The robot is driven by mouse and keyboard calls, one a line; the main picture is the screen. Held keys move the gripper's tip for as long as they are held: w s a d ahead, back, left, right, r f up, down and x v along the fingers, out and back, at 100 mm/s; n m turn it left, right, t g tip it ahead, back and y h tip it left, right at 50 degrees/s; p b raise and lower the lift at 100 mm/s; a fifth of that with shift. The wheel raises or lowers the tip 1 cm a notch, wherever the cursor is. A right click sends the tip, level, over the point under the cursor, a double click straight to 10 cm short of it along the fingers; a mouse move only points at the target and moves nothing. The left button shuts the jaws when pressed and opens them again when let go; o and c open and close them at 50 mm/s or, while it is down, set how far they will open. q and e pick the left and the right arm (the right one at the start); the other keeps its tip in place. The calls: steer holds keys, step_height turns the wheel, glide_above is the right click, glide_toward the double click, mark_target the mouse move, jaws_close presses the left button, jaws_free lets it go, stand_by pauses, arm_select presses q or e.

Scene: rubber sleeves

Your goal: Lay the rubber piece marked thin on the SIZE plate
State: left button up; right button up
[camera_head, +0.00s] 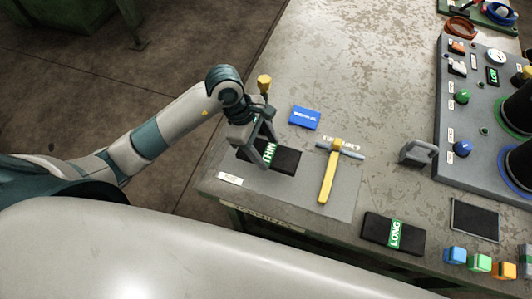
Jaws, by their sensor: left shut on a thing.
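The black rubber piece marked THIN (287,160) has a green label with white letters. It lies at or just above a flat grey plate (300,195) near the table's front left corner; I cannot tell whether it touches. A small white tag (230,179) sits at the plate's left end, its word too small to read surely. My left gripper (264,156) is shut on the THIN piece, its fingers crossing the label and hiding part of it. My right gripper is not in view.
A yellow-handled hammer (328,178) lies right of the piece. A blue block (304,117) lies behind it. A black piece marked LONG (393,235) is at the front edge. A control panel (475,130) fills the right. Small coloured cubes (480,263) stand front right.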

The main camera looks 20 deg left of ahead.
mark_target(263, 151)
arm_select(q)
step_height(263, 151, down, 3)
steer(key=shift+r+p, duration=0.1)
steer(key=shift+p, duration=0.65)
steer(key=shift+f, duration=0.45)
steer(key=shift+f, duration=0.2)
steer(key=o, duration=1)
steer(key=shift+o, duration=1.3)
steer(key=shift+r, duration=0.1)
